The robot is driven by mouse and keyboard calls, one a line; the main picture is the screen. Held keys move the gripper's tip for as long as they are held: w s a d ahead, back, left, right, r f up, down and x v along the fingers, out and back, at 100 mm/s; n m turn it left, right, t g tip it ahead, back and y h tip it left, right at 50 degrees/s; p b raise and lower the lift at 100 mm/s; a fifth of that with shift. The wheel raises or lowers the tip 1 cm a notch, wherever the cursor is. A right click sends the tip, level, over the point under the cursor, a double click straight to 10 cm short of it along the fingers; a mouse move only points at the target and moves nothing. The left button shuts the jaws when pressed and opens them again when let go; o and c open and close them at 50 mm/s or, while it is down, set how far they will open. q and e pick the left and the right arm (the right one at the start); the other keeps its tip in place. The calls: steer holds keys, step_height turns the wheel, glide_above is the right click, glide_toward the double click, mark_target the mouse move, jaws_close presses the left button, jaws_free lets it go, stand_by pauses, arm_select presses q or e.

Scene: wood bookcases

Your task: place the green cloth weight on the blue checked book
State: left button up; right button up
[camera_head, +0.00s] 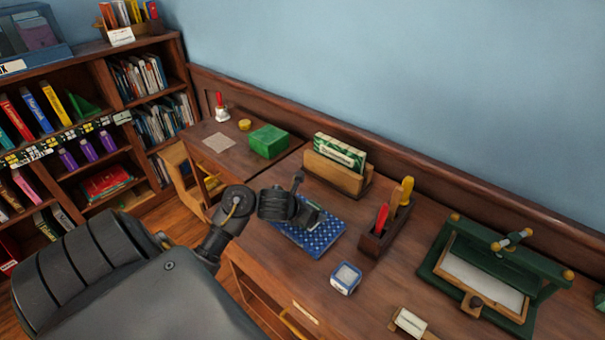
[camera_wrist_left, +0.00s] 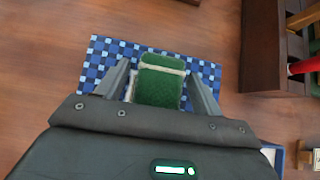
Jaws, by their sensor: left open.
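The blue checked book (camera_wrist_left: 102,58) lies flat on the wooden desk; it also shows in the head view (camera_head: 327,237), partly covered by my left gripper. The green cloth weight (camera_wrist_left: 160,88), a green block with a pale band near its top, is over the book in the wrist view and appears to rest on it. My left gripper (camera_wrist_left: 159,70) is open, with one finger on each side of the weight and a gap between. In the head view my left gripper (camera_head: 308,214) hides most of the weight. My right gripper is not in view.
A wooden holder with cards (camera_head: 338,178) and a tool block (camera_head: 378,240) stand behind and right of the book. A small blue-and-white box (camera_head: 345,277) lies in front. A green press (camera_head: 490,270) is at right, a green box (camera_head: 268,141) at back left.

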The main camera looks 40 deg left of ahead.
arm_select(q)
steer(key=p+v, duration=0.4)
steer(key=v, duration=0.8)
steer(key=shift+w, duration=0.1)
